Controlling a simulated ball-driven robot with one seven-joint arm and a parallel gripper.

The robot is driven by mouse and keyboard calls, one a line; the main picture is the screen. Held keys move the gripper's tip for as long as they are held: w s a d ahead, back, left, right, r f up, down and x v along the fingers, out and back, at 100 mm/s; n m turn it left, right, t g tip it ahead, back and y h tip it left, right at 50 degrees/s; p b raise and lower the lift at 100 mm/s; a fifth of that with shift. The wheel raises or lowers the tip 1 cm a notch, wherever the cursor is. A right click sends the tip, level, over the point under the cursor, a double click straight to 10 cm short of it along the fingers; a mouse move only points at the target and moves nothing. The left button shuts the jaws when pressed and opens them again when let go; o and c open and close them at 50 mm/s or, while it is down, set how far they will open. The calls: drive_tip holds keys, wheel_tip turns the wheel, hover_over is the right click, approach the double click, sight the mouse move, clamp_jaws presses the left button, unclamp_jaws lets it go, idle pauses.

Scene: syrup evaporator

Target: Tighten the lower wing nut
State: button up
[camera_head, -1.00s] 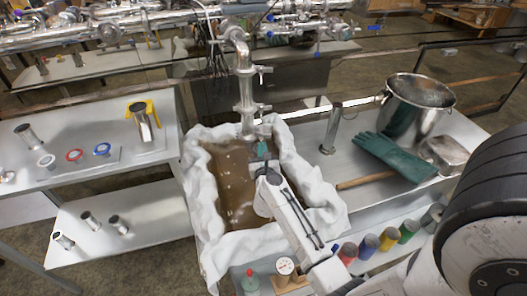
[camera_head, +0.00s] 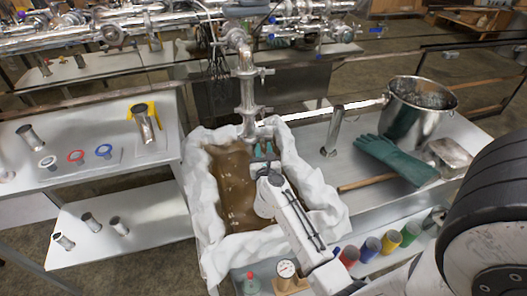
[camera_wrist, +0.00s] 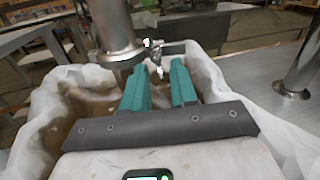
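A steel vertical pipe (camera_head: 247,85) comes down over the lined basin and has two clamps. The lower clamp's wing nut (camera_head: 264,110) sticks out on the pipe's right side. In the wrist view the pipe end fills the upper left, and the silvery wing nut (camera_wrist: 155,45) shows just beyond my fingertips. The upper wing nut (camera_head: 265,71) is higher on the pipe. My gripper (camera_head: 264,146) is just below the lower clamp. In the wrist view my gripper (camera_wrist: 158,72) has its two teal fingers apart, with nothing held between them.
A white cloth-lined basin (camera_head: 330,206) of brown liquid lies below my gripper. To the right are a short upright steel tube (camera_head: 333,130), a green glove (camera_head: 393,158) and a steel pot (camera_head: 418,112). A side table (camera_head: 95,125) with fittings stands left.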

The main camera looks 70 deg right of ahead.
drive_tip(key=shift+a+f, duration=0.1)
idle(0.3)
drive_tip(key=v, duration=1)
drive_tip(key=shift+a+b, duration=0.3)
drive_tip(key=shift+b, duration=0.15)
